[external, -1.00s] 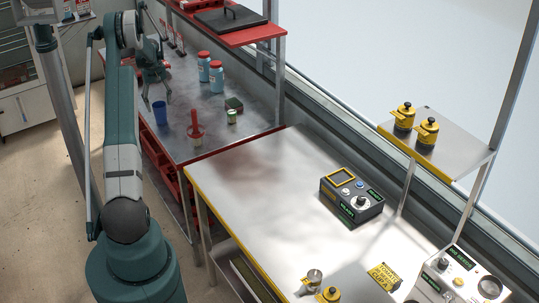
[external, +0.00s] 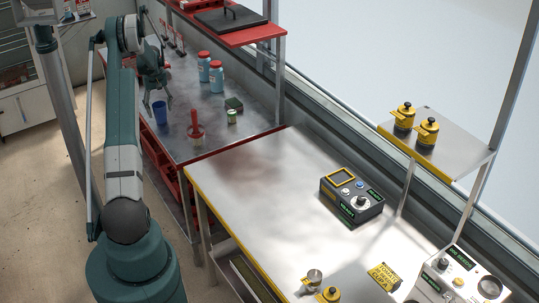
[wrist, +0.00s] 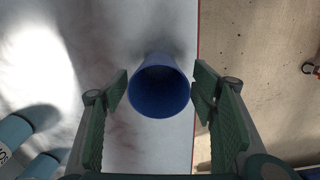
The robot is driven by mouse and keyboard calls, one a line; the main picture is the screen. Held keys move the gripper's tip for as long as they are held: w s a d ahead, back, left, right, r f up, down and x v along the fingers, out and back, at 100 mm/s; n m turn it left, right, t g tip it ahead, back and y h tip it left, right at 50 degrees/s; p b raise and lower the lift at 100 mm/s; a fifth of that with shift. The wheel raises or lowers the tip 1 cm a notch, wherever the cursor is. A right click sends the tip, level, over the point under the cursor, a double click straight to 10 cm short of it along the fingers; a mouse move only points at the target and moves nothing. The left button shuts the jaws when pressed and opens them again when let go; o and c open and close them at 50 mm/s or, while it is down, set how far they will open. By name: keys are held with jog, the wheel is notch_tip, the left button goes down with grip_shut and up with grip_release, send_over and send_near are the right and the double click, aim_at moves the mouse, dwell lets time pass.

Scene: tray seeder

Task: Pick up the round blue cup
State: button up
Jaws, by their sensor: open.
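The round blue cup (external: 160,113) stands upright near the front left edge of the metal table with red trim. In the wrist view the cup (wrist: 160,86) shows its open mouth, between and just ahead of the two fingers. My gripper (external: 158,103) is open and right above the cup in the external view. In the wrist view my gripper (wrist: 162,90) has one finger on each side of the cup, with a gap on both sides. It holds nothing.
Two blue jars with red lids (external: 216,76) stand to the right of the cup. The table edge (wrist: 197,60) and floor lie close beside the cup.

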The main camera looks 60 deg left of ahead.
aim_at(161, 115)
jog(key=shift+f, duration=2.15)
jog(key=c, duration=1)
